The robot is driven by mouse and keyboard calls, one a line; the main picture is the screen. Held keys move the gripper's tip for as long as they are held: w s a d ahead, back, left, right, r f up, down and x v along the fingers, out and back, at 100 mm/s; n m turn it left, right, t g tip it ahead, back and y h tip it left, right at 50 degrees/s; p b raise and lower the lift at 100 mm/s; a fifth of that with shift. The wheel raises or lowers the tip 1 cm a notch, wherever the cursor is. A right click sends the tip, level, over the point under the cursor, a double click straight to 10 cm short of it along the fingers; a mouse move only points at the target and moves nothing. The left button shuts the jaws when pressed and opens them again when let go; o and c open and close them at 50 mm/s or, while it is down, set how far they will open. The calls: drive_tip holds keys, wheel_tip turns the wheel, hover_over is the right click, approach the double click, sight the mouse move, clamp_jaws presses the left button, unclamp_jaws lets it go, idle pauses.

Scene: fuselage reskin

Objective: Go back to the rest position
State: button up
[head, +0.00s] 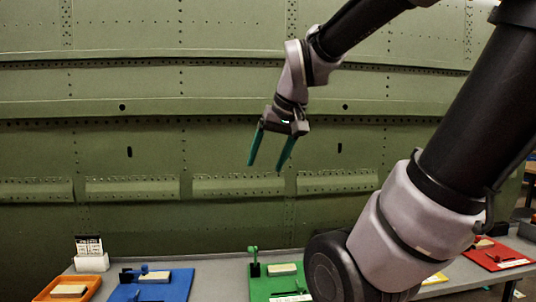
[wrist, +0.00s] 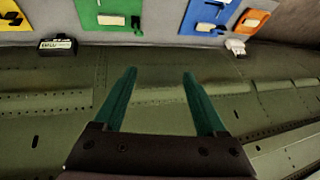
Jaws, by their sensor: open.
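My gripper (head: 267,165) hangs from my arm in the upper middle of the head view, in front of the green fuselage panel (head: 140,150). Its two green fingers point down and are spread apart, with nothing between them. In the wrist view the fingers of my gripper (wrist: 158,85) are also apart and empty. The table (head: 222,275) lies below, well clear of the fingertips. My forearm crosses the right side of the head view and hides part of the table.
On the table are an orange tray (head: 90,281), a blue board (head: 178,287), a green board (head: 260,284) and a red board (head: 505,261), with small parts on them. A card holder (head: 91,262) stands at the left. A yellow board (head: 435,279) is partly hidden. The air around my gripper is clear.

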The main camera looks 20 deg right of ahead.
drive_tip(key=s, duration=0.1)
drive_tip(key=s+r+m, duration=0.1)
drive_tip(key=s+a+t, duration=0.1)
drive_tip(key=shift+a+r+m+y, duration=0.1)
drive_tip(key=shift+r+m+y, duration=0.2)
drive_tip(key=shift+m, duration=0.1)
drive_tip(key=shift+w, duration=0.1)
drive_tip(key=shift+c, duration=0.3)
idle(0.6)
